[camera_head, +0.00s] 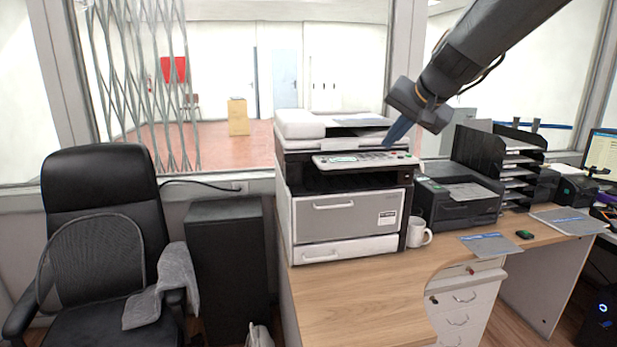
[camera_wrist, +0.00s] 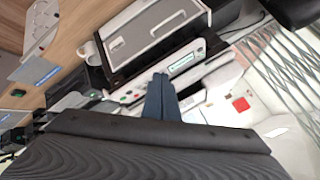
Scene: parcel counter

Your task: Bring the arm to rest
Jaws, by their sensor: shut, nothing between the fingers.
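My gripper (camera_head: 397,132) hangs at the end of my dark arm, which reaches in from the top right. Its blue fingers point down, at the right end of the printer's top in the head view. The fingers (camera_wrist: 160,97) also show in the wrist view, close together and with nothing between them. The large grey and white printer (camera_head: 350,217) stands on the wooden counter, and its front (camera_wrist: 155,35) shows tilted in the wrist view. I cannot tell how far the fingertips are from the printer.
A white mug (camera_head: 418,233) stands right of the printer. A smaller black printer (camera_head: 458,203) and a black tray rack (camera_head: 497,158) stand further right. The front of the wooden counter (camera_head: 365,300) is clear. A black office chair (camera_head: 102,215) stands at the left, before a window.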

